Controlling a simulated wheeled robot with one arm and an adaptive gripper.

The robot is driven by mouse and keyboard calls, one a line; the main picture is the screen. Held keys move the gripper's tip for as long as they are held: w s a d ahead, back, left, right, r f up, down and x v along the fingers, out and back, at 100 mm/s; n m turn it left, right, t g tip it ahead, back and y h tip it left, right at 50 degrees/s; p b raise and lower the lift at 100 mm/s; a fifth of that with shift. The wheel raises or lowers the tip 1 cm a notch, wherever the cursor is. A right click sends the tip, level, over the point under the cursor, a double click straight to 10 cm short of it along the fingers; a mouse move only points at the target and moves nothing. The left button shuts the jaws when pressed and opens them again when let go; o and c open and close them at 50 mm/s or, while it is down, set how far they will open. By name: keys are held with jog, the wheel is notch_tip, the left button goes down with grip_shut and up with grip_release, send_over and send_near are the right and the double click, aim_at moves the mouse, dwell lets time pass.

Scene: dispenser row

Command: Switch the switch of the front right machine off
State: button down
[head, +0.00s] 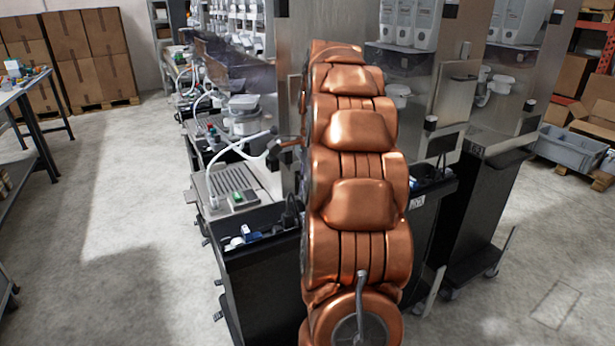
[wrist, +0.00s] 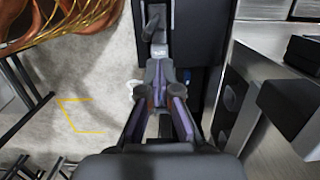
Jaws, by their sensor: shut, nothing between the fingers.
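My gripper (wrist: 158,62) shows in the wrist view, with its fingers converging to a shut, empty tip. The tip is over or beside a narrow grey channel with a dark piece (wrist: 153,20) just beyond it; I cannot tell whether they touch. A black panel (wrist: 196,35) lies right of the tip. In the head view my copper arm hides my gripper and part of the machines. A steel machine (head: 452,105) on a black cart stands just right of my arm. I cannot make out its switch with certainty in either view.
Another machine on a black cart (head: 490,190) stands farther right. A machine with a drip tray (head: 228,188) and hoses stands left of my arm. Steel surfaces and dark boxes (wrist: 290,105) crowd the wrist view's right side. Grey floor (head: 125,215) is clear at left.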

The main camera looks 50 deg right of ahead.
aim_at(302, 215)
jog(key=shift+w+a+f+p, duration=0.1)
jog(key=shift+a+f+p, duration=0.1)
jog(key=shift+f, duration=1.05)
jog(key=shift+a+f+p, duration=0.2)
jog(key=shift+f, duration=1)
jog(key=shift+w+a+f+h+b, duration=0.1)
jog(key=shift+a+f+h+b, duration=0.1)
jog(key=shift+f+h+b, duration=0.25)
jog(key=shift+r, duration=0.1)
jog(key=shift+d, duration=0.15)
jog(key=shift+s+d+r+p, duration=0.25)
jog(key=shift+d+p, duration=0.1)
jog(key=shift+d, duration=0.3)
